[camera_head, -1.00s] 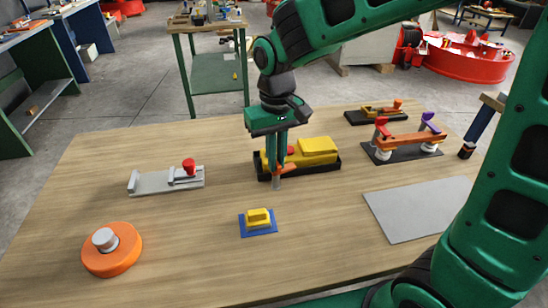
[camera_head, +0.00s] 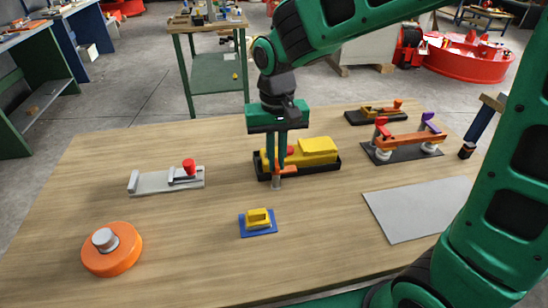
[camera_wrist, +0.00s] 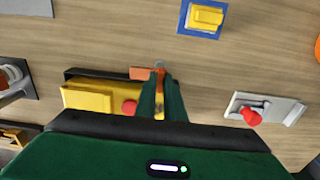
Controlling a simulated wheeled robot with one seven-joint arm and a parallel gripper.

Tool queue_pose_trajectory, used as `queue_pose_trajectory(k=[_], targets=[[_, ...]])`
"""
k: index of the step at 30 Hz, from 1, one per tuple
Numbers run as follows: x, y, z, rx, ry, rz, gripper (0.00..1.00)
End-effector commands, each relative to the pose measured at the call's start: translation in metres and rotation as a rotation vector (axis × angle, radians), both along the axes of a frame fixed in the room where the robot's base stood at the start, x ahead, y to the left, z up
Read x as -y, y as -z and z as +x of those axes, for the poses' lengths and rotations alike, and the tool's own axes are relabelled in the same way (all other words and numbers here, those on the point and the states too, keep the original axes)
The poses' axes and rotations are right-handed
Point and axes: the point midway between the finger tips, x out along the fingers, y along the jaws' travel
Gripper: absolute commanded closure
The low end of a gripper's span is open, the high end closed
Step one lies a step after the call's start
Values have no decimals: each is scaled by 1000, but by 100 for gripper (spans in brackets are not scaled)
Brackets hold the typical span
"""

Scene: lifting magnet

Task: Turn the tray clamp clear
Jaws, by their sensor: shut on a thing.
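The black tray (camera_head: 327,168) lies in the middle of the wooden table and holds a yellow body (camera_head: 318,150) with a red knob (camera_head: 290,150). The orange tray clamp (camera_head: 288,170) is at the tray's near left end, by a grey post (camera_head: 276,183). My gripper (camera_head: 280,168) points down and is shut on the clamp. In the wrist view the clamp (camera_wrist: 141,73) reaches left from beside the fingertips (camera_wrist: 160,80), along the tray's edge (camera_wrist: 90,72). The fingers hide part of the clamp and tray.
A grey fixture with a red knob (camera_head: 150,182) stands left; a blue plate with a yellow block (camera_head: 258,229) lies in front. An orange disc (camera_head: 112,258) is front left. A grey plate (camera_head: 415,210) and an orange bar on stands (camera_head: 410,141) are right. Bare wood lies between them.

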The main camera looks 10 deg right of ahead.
Motion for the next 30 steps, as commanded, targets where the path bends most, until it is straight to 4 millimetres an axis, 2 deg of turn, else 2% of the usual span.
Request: queue_pose_trajectory(k=[1,3,12,16,30], targets=[[1,-3,6,16,9,5,87],[0,-3,5,14,8,4,73],[0,-2,2,6,3,2,73],[0,-11,2,6,3,2,73],[0,-91,4,9,4,3,73]])
